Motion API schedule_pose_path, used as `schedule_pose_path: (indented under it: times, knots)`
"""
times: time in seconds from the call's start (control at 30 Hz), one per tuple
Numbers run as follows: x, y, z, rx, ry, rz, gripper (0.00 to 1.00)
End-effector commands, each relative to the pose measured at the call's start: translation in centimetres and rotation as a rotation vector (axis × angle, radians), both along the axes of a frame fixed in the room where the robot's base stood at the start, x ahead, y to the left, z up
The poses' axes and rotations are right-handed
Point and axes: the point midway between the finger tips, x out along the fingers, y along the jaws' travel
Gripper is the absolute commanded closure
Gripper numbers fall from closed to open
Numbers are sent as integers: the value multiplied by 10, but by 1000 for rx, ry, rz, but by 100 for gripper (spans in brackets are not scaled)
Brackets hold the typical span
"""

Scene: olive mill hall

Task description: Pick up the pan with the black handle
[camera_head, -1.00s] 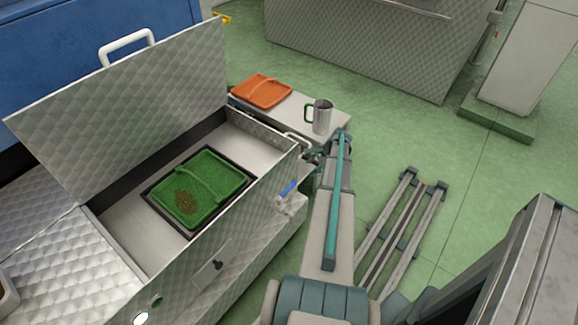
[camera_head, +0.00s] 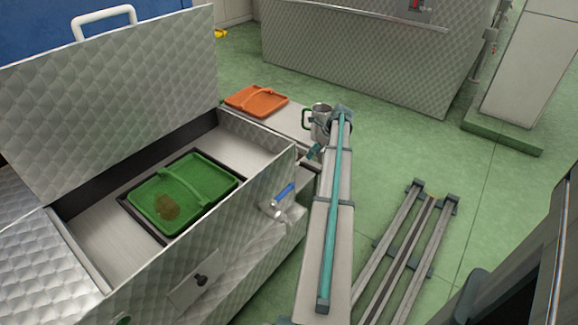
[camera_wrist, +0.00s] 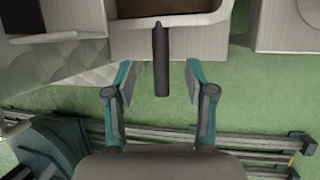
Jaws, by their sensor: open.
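In the wrist view, a dark, near-black handle (camera_wrist: 161,62) points down from a pale, box-like body (camera_wrist: 190,20) with a brown inside, cut off by the top edge. This looks like the pan. My gripper (camera_wrist: 158,75) is open, its two teal-and-grey fingers on either side of the handle's lower part. A gap shows on each side, and I see no contact. In the head view, my arm hides most of the gripper, and I cannot make out the pan there.
A metal mug (camera_head: 320,122) and an orange tray (camera_head: 256,101) stand on a grey ledge beside the open metal machine (camera_head: 215,265). A green tray (camera_head: 212,181) lies inside the machine. Floor rails (camera_head: 408,250) lie right of my arm. Green floor is clear beyond them.

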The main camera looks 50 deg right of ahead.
Motion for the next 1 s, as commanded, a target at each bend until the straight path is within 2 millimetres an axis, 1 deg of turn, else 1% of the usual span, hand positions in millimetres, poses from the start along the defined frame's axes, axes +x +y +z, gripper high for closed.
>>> schedule_pose_path:
  times: [0.03,0.2,0.43,0.73,0.83,1.0]
  knots:
    - [3,2,-10,2,1,1,45]
    - [12,7,-31,1,0,1,45]
    - [17,9,-43,0,0,2,45]
    - [30,17,-79,0,0,2,45]
    - [33,18,-83,-1,0,2,45]
    - [33,18,-83,-1,-1,2,45]
